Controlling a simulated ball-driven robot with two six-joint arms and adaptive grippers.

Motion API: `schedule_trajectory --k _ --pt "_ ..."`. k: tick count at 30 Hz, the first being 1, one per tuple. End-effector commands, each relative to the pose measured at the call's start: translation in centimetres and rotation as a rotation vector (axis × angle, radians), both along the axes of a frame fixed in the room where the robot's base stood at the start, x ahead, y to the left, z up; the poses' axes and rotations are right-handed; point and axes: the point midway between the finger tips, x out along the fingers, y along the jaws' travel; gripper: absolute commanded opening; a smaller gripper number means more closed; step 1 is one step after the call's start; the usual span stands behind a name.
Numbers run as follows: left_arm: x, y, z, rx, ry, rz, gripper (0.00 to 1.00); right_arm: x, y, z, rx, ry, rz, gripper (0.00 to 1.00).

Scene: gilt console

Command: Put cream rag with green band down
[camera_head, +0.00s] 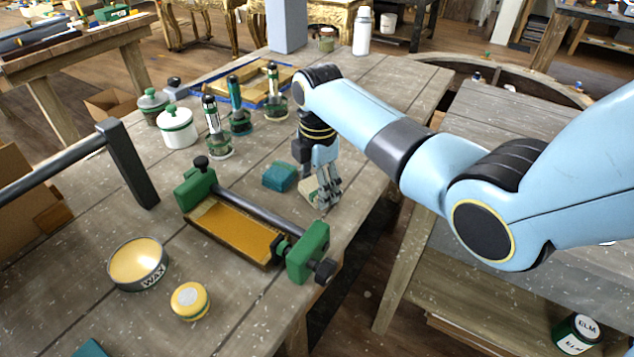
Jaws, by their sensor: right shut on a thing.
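My right gripper (325,196) points down low over the right edge of the wooden table. It is shut on the cream rag (308,190), which shows beside and partly behind the fingers. The fingers hide part of the rag, and I cannot make out its green band. I cannot tell whether the rag touches the table. My left gripper is not in view.
A teal block (279,177) sits just left of the rag. A green-ended clamp (245,228) lies in front of it. Planks right of the teal block are clear.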

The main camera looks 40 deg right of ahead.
Motion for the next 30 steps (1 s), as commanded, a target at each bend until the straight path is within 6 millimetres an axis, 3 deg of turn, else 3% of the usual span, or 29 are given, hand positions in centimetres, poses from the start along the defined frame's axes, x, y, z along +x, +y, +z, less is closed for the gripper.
schedule_trajectory --k 9,10,15,25,30 --pt "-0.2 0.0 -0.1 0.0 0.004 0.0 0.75 0.0 0.0 -0.3 0.0 -0.001 0.0 0.2" --pt "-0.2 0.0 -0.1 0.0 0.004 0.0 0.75 0.0 0.0 -0.3 0.0 -0.001 0.0 0.66" --pt "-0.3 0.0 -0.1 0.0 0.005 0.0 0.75 0.0 0.0 -0.2 0.001 -0.001 0.0 0.87" --pt "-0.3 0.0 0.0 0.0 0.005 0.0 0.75 0.0 0.0 0.1 0.0 -0.001 0.0 0.87" --pt "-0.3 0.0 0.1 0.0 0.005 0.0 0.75 0.1 0.0 2.6 0.0 -0.005 0.0 0.87"
